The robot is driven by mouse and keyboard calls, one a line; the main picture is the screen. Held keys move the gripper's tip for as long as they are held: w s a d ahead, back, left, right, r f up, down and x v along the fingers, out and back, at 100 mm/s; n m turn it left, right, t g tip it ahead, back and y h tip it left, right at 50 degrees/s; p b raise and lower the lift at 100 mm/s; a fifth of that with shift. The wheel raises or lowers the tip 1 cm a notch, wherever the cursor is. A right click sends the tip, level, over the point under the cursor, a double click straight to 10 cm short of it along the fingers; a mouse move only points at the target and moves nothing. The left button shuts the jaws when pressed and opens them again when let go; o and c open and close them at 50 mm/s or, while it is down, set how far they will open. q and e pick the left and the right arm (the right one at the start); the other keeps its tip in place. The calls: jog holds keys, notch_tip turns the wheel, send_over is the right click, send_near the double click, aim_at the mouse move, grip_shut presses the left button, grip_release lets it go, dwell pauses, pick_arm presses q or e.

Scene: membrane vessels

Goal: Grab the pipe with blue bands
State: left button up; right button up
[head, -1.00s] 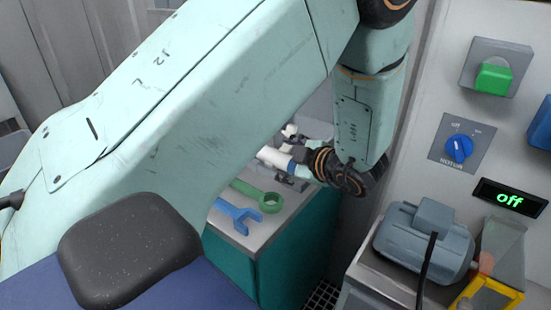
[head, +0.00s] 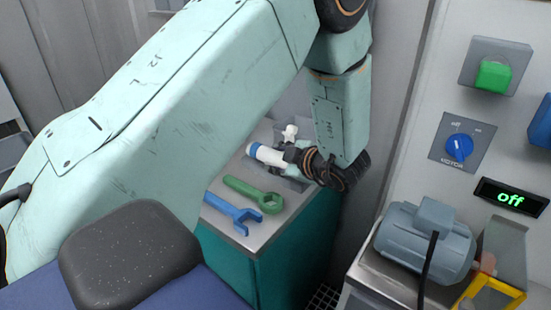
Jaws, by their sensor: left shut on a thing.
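The white pipe with a blue band (head: 267,155) is at the back of the teal cabinet's top, near the middle of the head view. My left gripper (head: 293,159) is shut on it from the right, and its fingers cover the pipe's right part. The pipe lies roughly level, its blue-banded end pointing left. I cannot tell whether it still touches anything under it. A second blue band is not visible. My right gripper is out of view.
A green wrench (head: 252,195) and a blue wrench (head: 233,214) lie on the teal cabinet (head: 287,250). A small white fitting (head: 290,132) stands behind the pipe.

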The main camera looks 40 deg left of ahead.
pick_arm(q)
jog(key=c, duration=0.6)
jog(key=shift+o, duration=0.2)
